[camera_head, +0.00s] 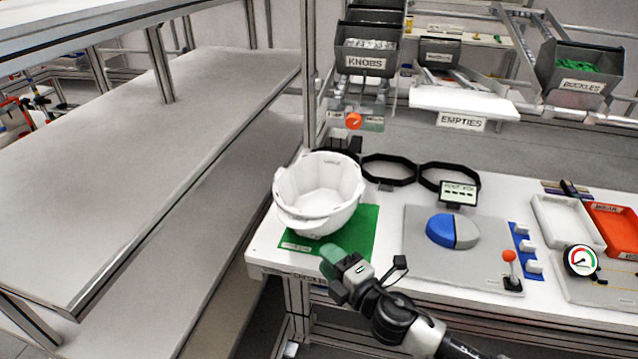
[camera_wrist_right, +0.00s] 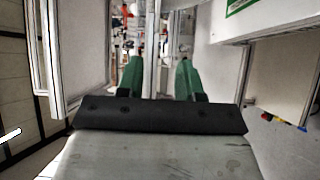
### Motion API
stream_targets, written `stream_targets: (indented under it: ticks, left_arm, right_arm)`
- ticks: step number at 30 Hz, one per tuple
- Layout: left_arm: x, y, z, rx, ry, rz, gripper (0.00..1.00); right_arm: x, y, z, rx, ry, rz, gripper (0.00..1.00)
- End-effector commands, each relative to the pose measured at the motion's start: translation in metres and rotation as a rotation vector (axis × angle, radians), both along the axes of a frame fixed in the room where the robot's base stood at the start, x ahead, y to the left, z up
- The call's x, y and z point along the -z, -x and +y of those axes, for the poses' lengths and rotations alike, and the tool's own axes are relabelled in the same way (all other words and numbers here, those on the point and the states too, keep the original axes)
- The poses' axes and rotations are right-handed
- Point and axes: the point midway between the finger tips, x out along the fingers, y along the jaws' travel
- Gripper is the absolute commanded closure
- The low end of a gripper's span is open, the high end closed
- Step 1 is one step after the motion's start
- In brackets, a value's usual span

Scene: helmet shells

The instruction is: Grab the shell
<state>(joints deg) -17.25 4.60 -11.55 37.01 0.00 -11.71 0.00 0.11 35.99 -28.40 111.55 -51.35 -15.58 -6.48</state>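A white helmet shell (camera_head: 318,190) sits on a green mat (camera_head: 362,232) at the left end of the white workbench, its hollow side facing up. A second rim edge shows below it, so I cannot tell whether it is one shell or a stack. My right gripper (camera_head: 333,258) is just in front of the mat's front edge, apart from the shell in the picture. In the right wrist view its two green fingers (camera_wrist_right: 158,76) stand apart with nothing between them. The shell does not show in the wrist view. My left gripper is not in view.
Black ring holders (camera_head: 390,170) stand behind the mat. A grey board with a blue and grey dome (camera_head: 441,231) and a red-knobbed lever (camera_head: 509,257) lies right of it. A post (camera_head: 310,75) rises behind the shell. Empty shelves (camera_head: 120,150) stand at left.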

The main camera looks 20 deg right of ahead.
Motion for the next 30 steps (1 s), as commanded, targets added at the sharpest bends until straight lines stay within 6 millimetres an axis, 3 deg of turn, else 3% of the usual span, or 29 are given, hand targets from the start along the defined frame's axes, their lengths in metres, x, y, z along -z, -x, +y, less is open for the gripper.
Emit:
stream_targets:
  ticks: [4,9,17,24,30]
  left_arm:
    - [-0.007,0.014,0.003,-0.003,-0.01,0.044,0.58]
    - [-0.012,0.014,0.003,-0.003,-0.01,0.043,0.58]
    - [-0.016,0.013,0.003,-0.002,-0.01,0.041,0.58]
    - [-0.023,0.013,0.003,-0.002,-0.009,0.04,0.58]
    - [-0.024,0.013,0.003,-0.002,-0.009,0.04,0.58]
  right_arm:
    - [-0.007,-0.016,-0.002,0.022,0.026,-0.008,0.64]
    - [-0.006,-0.042,0.008,0.02,0.024,-0.008,0.64]
    - [-0.006,-0.062,0.016,0.019,0.022,-0.005,0.64]
    - [-0.007,-0.095,0.029,0.019,0.022,-0.006,0.64]
    - [-0.006,-0.104,0.033,0.018,0.022,-0.005,0.64]
